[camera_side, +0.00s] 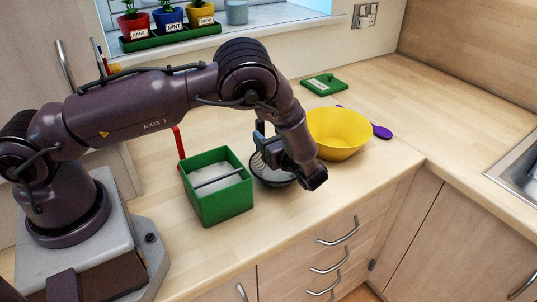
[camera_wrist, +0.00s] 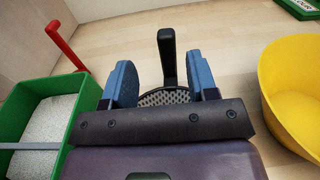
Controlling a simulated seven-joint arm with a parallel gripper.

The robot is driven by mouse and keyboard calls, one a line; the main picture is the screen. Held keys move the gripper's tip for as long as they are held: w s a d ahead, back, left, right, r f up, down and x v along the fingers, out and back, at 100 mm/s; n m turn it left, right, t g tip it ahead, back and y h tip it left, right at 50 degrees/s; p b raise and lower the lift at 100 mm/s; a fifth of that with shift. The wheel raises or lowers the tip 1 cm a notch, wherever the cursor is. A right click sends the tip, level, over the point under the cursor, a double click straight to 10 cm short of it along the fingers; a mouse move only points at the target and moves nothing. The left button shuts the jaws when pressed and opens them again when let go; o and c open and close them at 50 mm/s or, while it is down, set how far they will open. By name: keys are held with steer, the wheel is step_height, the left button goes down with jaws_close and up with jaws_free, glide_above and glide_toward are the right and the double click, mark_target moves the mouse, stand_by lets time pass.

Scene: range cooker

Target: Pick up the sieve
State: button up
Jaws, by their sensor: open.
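The sieve (camera_side: 272,176) is on the worktop between the green box and the yellow bowl, a dark round mesh bowl partly hidden by my arm in the side view. In the wrist view its pale mesh (camera_wrist: 165,97) shows between my fingers, and its black handle (camera_wrist: 167,58) stands up beyond it. My gripper (camera_side: 266,140) is open just above the sieve. In the wrist view its two blue fingers (camera_wrist: 160,75) lie left and right of the handle, with a gap on each side. I cannot tell the exact height of the fingers over the handle.
A green box (camera_side: 222,208) of white powder with a grey bar across it stands close left. A red handle (camera_side: 179,143) rises behind it. A yellow bowl (camera_side: 339,134) is close right, with a purple utensil (camera_side: 382,131) behind. A green lid (camera_side: 323,84) lies farther back.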

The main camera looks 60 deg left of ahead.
mark_target(262, 128)
steer(key=shift+w+f+m+t+y, duration=0.1)
steer(key=shift+f+m+t+y, duration=0.2)
steer(key=shift+f+m, duration=0.15)
steer(key=shift+a+f, duration=0.15)
steer(key=a, duration=0.4)
steer(key=w+a, duration=0.1)
steer(key=a, duration=0.2)
jaws_close()
